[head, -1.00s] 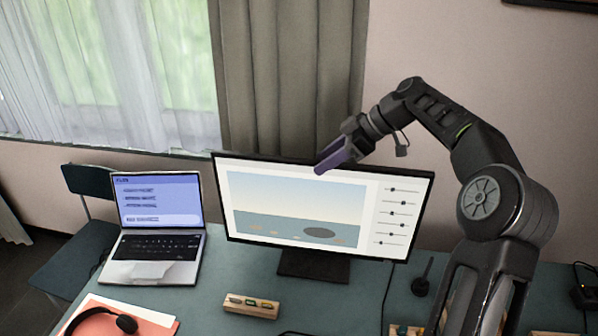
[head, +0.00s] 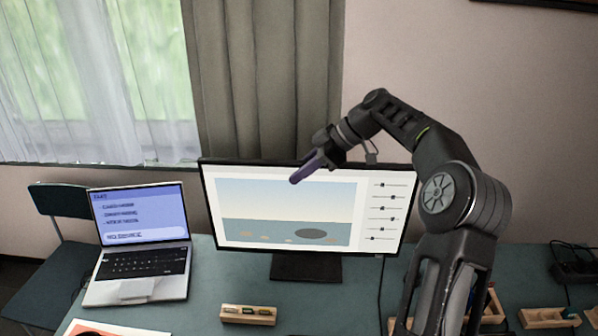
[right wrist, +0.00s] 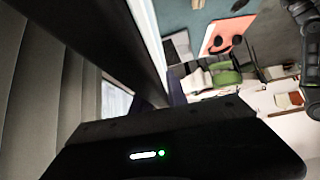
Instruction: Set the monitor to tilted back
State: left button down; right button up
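The monitor (head: 290,235) stands on the desk on a dark stand (head: 306,267), its lit screen facing me. Its exact tilt is hard to read. My right gripper (head: 303,170) is at the middle of the monitor's top edge, with a purple finger reaching down in front of the upper screen. I cannot tell whether it touches, or where the other finger is. In the right wrist view, the monitor's dark edge (right wrist: 118,35) runs diagonally close to the camera, with a bit of purple finger (right wrist: 176,92) beside it. My left gripper is not in view.
An open laptop (head: 138,262) stands left of the monitor. A small wooden holder (head: 248,314) lies in front of the stand. Wooden trays (head: 548,317) are at the right. A curtain (head: 265,80) hangs behind. A cable runs down right of the stand.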

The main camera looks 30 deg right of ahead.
grip_shut()
dwell(1.0)
